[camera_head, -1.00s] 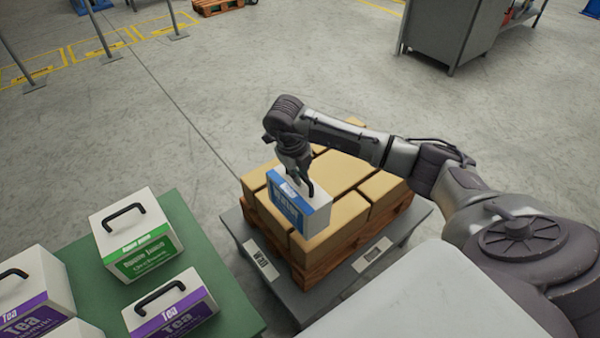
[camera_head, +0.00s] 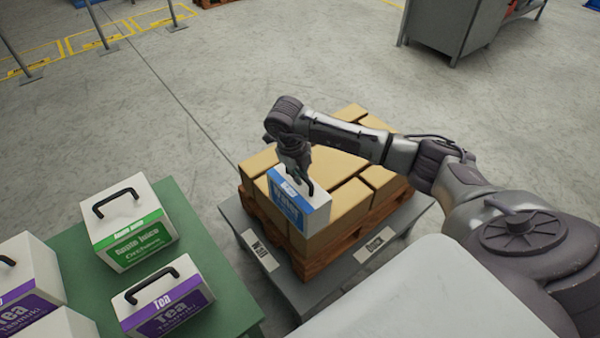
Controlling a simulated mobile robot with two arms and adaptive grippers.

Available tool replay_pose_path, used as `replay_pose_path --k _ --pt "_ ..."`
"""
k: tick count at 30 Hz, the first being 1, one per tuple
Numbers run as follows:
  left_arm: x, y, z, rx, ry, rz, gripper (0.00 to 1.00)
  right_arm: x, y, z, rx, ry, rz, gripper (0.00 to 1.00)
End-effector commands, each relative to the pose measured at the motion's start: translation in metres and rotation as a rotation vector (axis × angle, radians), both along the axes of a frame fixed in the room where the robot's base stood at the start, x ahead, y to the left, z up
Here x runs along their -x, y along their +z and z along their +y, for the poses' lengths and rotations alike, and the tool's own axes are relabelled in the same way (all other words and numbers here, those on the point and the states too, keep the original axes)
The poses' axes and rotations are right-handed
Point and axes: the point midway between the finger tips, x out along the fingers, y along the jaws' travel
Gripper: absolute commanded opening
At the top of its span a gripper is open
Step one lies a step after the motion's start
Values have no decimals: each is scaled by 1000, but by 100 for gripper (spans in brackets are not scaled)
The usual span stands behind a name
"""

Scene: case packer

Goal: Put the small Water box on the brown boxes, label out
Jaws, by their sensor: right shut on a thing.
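The small Water box (camera_head: 300,207) is white with a blue label and a black handle on top. It is at the front-left part of the brown boxes (camera_head: 341,205), with its blue label facing the front left, away from the stack. My right gripper (camera_head: 297,176) is over the box, shut on its handle. The box looks upright; I cannot tell whether its underside rests fully on the brown boxes. The brown boxes lie on a wooden pallet (camera_head: 318,262). My left gripper is not in view.
The pallet stands on a grey platform (camera_head: 290,288) with white labels on its edges. At lower left, a green table (camera_head: 188,222) holds a green-labelled box (camera_head: 132,225) and several purple-labelled Tea boxes (camera_head: 163,300). A grey cabinet (camera_head: 450,25) stands at the back right.

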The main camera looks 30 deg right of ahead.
Motion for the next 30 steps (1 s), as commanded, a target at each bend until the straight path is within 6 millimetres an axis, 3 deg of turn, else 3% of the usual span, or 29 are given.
replay_pose_path --k 26,27,30 --pt "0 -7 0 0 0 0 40 -1 -8 0 0 -1 -2 0" --pt "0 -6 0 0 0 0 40 -1 -7 0 0 0 -3 17" --pt "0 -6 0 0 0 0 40 -1 -7 0 0 -1 -2 34"
